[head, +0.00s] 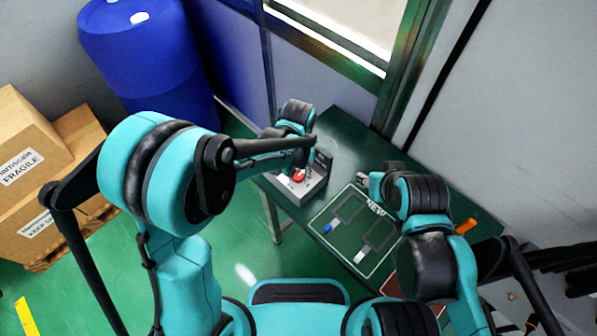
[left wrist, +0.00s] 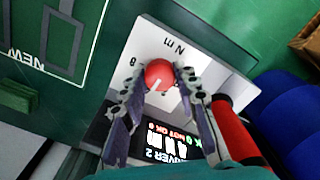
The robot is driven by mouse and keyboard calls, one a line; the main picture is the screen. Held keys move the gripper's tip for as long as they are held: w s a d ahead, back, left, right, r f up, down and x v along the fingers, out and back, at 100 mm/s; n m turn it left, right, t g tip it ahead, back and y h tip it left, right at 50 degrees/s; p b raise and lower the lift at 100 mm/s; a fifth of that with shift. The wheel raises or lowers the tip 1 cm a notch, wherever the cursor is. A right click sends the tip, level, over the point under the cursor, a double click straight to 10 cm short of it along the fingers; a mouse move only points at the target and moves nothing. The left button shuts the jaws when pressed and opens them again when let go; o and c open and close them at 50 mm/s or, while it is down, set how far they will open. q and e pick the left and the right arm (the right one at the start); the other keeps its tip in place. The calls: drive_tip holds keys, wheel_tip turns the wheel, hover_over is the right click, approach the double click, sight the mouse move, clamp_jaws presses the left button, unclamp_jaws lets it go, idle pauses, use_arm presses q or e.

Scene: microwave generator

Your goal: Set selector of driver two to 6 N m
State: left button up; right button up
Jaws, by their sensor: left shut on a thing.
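The driver two unit (head: 318,184) is a grey panel on the table's left end. It also shows in the left wrist view (left wrist: 200,62), upside down. Its round red selector knob (left wrist: 158,74) has a white pointer line, and an "8" and "N m" are printed near it. A dark display (left wrist: 150,142) reads "DRIVER 2" with a large figure that looks like 4. My left gripper (left wrist: 154,82) is shut on the knob, one finger on each side. The knob also shows in the head view (head: 298,176). My right gripper (head: 362,180) is above the mat, its jaws unclear.
A green mat (head: 345,262) marked "NEW" with outlined slots lies right of the unit. An orange-handled thing (head: 466,226) lies at right.

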sight(299, 175)
use_arm(q)
drive_tip(key=m, duration=0.4)
drive_tip(key=shift+b, duration=0.3)
drive_tip(key=shift+m, duration=1.6)
drive_tip(key=o, duration=1.2)
drive_tip(key=shift+c, duration=0.2)
wheel_tip(299, 175, up, 12)
